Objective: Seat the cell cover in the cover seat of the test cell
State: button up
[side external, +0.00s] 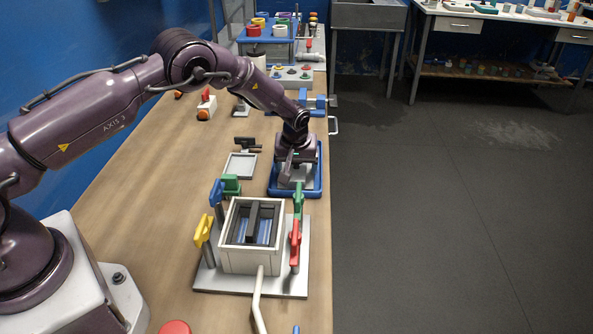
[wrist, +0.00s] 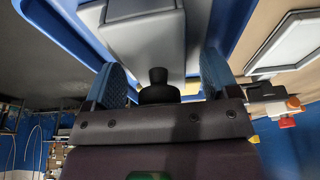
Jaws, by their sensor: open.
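The cell cover (wrist: 140,35) is a grey plate with a dark knob (wrist: 158,76), lying in a blue tray (wrist: 52,25). In the side external view the blue tray (side external: 272,188) is beyond the test cell, and the cover (side external: 301,176) is partly hidden by my gripper. My gripper (side external: 288,176) points down over the tray. In the wrist view its blue-padded fingers are apart on either side of the knob; contact cannot be told. The test cell (side external: 250,262) is a cream open-topped box with dark and blue parts inside. No cover lies on it.
Yellow (side external: 202,230), blue (side external: 216,193), green (side external: 231,185) and red (side external: 295,238) clamps surround the cell. A pale tube (side external: 257,300) runs from its front. A grey-framed plate (side external: 240,165) lies left of the tray. The bench's right edge is close to the tray.

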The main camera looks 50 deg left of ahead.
jog(key=shift+r, duration=0.1)
jog(key=c, duration=1.1)
